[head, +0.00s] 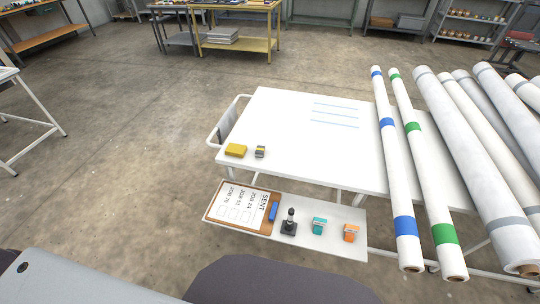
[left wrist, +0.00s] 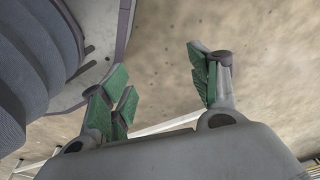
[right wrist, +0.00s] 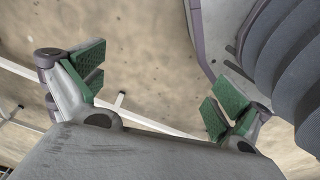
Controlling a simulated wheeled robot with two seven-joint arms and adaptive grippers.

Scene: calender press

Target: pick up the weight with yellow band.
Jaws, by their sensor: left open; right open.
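The weight with yellow band (head: 260,152) is a small dark grey block with a yellow band. It sits on the white table (head: 270,115) near its front left corner, just right of a flat yellow block (head: 236,150) and apart from it. Neither gripper shows in the head view. My left gripper (left wrist: 160,85) is open and empty, with bare floor behind its green pads. My right gripper (right wrist: 157,85) is also open and empty above the floor. The weight is not visible in either wrist view.
A lower front shelf (head: 340,213) holds a clipboard (head: 240,208), a blue bar (head: 273,211), a black-handled stamp (head: 289,222), a teal block (head: 319,226) and an orange block (head: 350,233). Long rolls (head: 470,140) cover the right side. The table's middle is clear.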

